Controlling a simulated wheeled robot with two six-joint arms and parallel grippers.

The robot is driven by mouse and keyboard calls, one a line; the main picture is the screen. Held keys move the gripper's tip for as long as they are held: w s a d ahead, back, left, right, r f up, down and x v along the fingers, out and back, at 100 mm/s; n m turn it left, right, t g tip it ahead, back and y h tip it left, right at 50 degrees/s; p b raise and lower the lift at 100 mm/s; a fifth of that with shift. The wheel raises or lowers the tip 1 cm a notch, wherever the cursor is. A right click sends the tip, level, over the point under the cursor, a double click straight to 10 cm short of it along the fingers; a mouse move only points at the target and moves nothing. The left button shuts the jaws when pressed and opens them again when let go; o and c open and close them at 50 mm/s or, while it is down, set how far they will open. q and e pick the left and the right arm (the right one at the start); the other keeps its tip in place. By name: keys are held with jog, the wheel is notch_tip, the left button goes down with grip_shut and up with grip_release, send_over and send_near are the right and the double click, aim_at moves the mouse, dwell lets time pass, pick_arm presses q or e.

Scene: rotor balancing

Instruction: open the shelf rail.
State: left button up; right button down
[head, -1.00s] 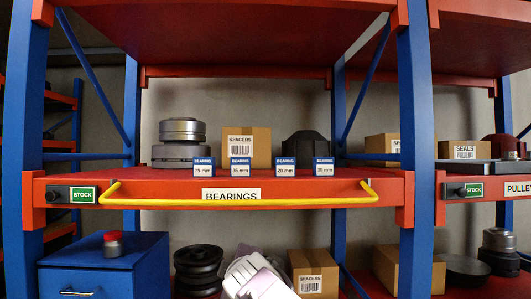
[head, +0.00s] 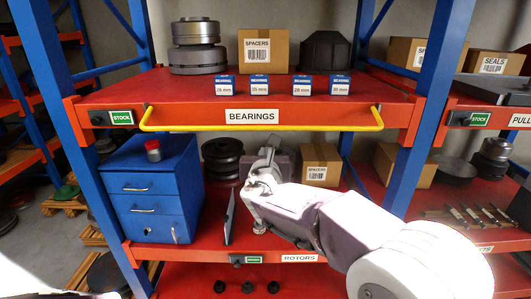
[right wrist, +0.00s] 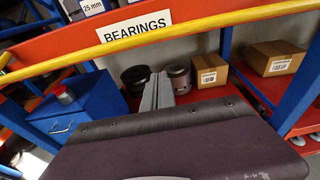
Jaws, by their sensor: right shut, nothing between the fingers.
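The yellow shelf rail (head: 260,129) is a long bar with bent ends across the front of the red bearings shelf (head: 135,92). My left gripper is not in view.
Small blue bearing boxes (head: 260,85) stand behind the rail. A latch with a green STOCK tag (head: 121,118) is at the shelf's left end. A blue drawer cabinet (head: 150,190) stands below left. Blue posts (head: 428,110) flank the shelf. The space before the rail looks clear.

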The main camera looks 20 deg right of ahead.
jog(key=w+r+p, duration=0.1)
jog(key=p, duration=0.1)
jog(key=w+d+r+p, duration=0.1)
jog(key=w+r+p, duration=0.1)
jog(key=shift+r, duration=0.15)
jog(key=shift+w, duration=0.2)
jog(key=r+p, duration=0.1)
jog(key=r, duration=0.1)
jog(key=s+r+p, duration=0.1)
jog(key=r, duration=0.1)
jog(key=shift+s+a+r, duration=0.15)
jog(key=shift+r, duration=0.05)
